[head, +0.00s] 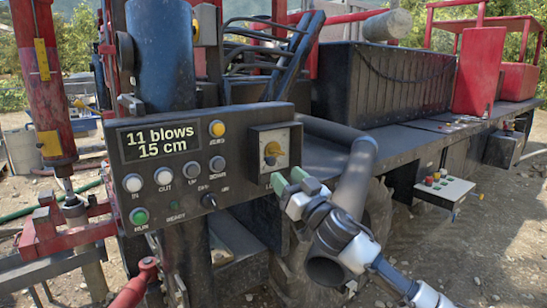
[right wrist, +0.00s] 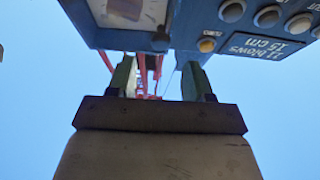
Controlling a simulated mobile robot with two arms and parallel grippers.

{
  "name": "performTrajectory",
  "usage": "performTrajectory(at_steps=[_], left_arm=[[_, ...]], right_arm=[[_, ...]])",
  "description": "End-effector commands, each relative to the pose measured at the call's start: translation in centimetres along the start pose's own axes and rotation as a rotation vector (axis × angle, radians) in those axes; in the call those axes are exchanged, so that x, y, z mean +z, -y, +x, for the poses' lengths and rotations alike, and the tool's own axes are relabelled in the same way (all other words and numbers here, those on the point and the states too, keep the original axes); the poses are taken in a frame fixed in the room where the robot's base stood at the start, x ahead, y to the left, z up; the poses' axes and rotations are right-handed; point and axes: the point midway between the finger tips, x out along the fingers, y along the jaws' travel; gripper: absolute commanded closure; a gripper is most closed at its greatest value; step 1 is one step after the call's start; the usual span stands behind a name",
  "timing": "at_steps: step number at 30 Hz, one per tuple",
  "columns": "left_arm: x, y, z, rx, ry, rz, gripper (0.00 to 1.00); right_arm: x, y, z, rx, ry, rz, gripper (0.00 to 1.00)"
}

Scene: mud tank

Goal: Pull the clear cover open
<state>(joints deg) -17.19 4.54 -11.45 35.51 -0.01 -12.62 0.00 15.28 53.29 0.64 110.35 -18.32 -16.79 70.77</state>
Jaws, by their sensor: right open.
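The clear cover (head: 275,138) is on a square dark-framed housing at the right end of the control panel (head: 190,205). A yellow and dark knob (head: 272,155) shows behind it. The cover looks closed, though its clear pane is hard to make out. My right gripper (head: 292,181) is just below and right of the housing, with green fingertips apart. In the right wrist view the gripper (right wrist: 158,80) is open with nothing clearly between its fingers. The framed housing (right wrist: 128,10) appears upside down beyond the fingertips. Contact cannot be judged. My left gripper is not in view.
The panel has a display (head: 160,141) reading "11 blows 15 cm" and several buttons and switches left of the cover. A red lever (head: 137,286) stands at lower left. A small box with red buttons (head: 444,186) hangs from the flatbed at right.

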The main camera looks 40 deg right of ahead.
Motion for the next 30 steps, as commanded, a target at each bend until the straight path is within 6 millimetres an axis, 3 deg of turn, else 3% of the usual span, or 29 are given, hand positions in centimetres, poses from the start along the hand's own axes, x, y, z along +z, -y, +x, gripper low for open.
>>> performTrajectory(at_steps=[3, 9, 22, 23, 30], left_arm=[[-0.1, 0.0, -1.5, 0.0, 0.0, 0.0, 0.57], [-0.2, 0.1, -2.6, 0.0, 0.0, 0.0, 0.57], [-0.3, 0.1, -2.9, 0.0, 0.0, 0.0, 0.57], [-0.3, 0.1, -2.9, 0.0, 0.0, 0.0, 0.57], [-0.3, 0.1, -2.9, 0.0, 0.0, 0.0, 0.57]], right_arm=[[-0.5, 0.0, 2.5, 0.002, -0.002, 0.0, 0.49], [-0.3, -0.1, 5.2, 0.002, -0.001, 0.0, 0.49], [0.1, 0.0, 6.2, 0.0, 0.002, -0.001, 0.49], [0.1, 0.0, 6.2, 0.0, 0.002, -0.001, 0.5], [0.1, 0.0, 6.2, 0.0, 0.001, -0.001, 0.87]])
